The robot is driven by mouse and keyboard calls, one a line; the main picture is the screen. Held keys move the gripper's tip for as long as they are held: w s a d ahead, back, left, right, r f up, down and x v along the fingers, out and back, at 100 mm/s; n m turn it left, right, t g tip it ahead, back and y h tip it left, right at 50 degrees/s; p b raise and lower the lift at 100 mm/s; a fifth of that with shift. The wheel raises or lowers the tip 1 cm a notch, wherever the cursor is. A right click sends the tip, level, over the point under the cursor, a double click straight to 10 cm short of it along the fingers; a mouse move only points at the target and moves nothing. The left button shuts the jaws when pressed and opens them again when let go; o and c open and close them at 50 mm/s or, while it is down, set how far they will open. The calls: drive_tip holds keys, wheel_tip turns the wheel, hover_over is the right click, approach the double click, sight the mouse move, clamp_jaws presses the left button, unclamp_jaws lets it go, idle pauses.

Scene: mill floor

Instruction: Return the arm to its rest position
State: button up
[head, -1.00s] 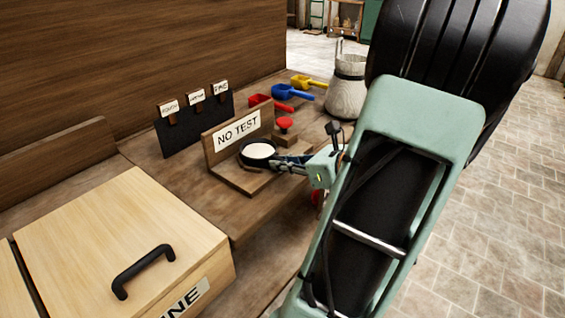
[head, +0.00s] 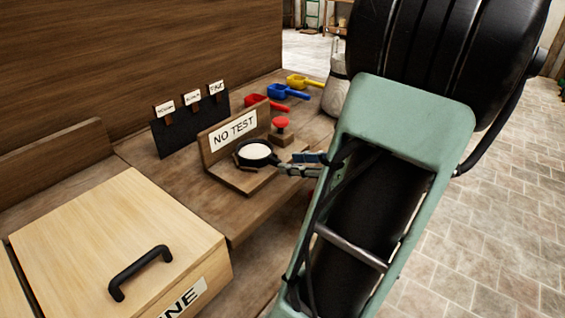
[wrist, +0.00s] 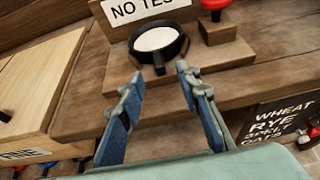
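My gripper (wrist: 158,105) is open and empty in the wrist view, its two blue-padded fingers apart. It points at a small black round dish (wrist: 157,41) with white contents and a short handle, which stands on a wooden stand beyond the fingertips. In the head view the dish (head: 255,153) sits in front of the "NO TEST" sign (head: 234,131). The gripper in the head view (head: 285,168) is near the dish and partly hidden behind my arm (head: 375,190).
A red button (head: 281,123) stands beside the dish. Red, blue and yellow scoops (head: 288,92) and a pale jar (head: 336,95) are farther back. A wooden bin with a black handle (head: 140,270) is at front left. A dark grain sign (wrist: 275,125) hangs below the bench edge.

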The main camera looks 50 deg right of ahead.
drive_tip(key=v, duration=0.6)
drive_tip(key=shift+s, duration=0.15)
